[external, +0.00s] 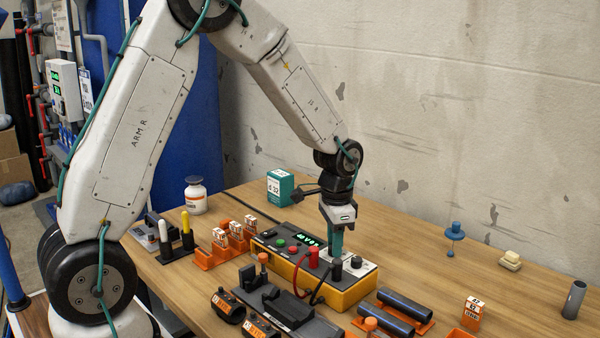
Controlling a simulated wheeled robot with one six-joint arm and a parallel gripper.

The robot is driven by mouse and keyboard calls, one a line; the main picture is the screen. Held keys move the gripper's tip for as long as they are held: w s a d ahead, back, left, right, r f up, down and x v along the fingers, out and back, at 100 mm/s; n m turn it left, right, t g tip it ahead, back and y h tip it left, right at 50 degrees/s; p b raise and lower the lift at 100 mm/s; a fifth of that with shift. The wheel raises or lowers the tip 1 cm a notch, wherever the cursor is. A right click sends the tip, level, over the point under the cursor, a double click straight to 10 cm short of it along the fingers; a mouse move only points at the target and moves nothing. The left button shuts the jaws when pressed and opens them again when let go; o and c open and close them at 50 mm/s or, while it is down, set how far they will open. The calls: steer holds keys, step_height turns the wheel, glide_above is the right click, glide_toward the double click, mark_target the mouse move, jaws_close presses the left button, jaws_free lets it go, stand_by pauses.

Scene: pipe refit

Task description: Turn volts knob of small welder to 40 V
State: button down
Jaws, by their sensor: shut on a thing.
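The small welder (345,298) is a yellow box with a dark top panel, lying on the wooden bench. Its green display (308,240) is lit, but the digits are too small to read surely. My gripper (336,252) points straight down at the right part of the panel and is shut on a knob there. The fingers hide that knob, so its pointer and marks do not show. A dark knob (356,262) stands on a white plate just right of the fingers. A red plug (313,257) and a black plug (337,271) stand close in front of them.
Red and black cables loop over the welder's front. Dark clamps (288,308) and black pipes (408,304) lie close in front. A teal box (280,187) and a white jar (195,195) stand behind.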

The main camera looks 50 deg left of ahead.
steer(key=shift+w, duration=0.15)
steer(key=c, duration=1.2)
jaws_free()
steer(key=shift+c, duration=0.2)
step_height(320, 180, up, 8)
steer(key=shift+d+f, duration=0.1)
steer(key=s+a+r+n, duration=0.1)
steer(key=s+r, duration=0.3)
steer(key=s, duration=0.7)
steer(key=s+a+r+n+t, duration=0.1)
steer(key=s+r, duration=0.4)
steer(key=s, duration=0.6)
steer(key=s+a+r+n, duration=0.2)
steer(key=s+r+n, duration=0.2)
steer(key=s, duration=0.7)
steer(key=shift+a+r, duration=0.35)
steer(key=shift+r, duration=0.4)
